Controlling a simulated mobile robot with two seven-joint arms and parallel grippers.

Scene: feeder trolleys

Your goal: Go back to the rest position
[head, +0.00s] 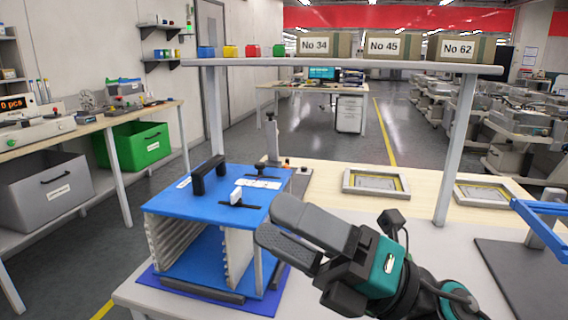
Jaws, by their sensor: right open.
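My right gripper (280,228) shows in the head view, reaching in from the lower right. Its jaws are open and I see nothing between them. It is in front of the right side of a blue rack (222,182) with ribbed white side walls and a black handle on top. The gripper hides part of the rack's right side. I cannot tell from this view whether they touch. The rack stands on a dark blue mat (255,300) on the bench. My left gripper does not show.
The bench (150,296) carries two framed trays (376,182) (484,193) and a blue frame (545,220) at the right. A shelf (350,64) on posts spans above, holding boxes and small coloured bins. A side table (80,130) stands left, with a green bin (140,145) and a grey bin (45,185) below.

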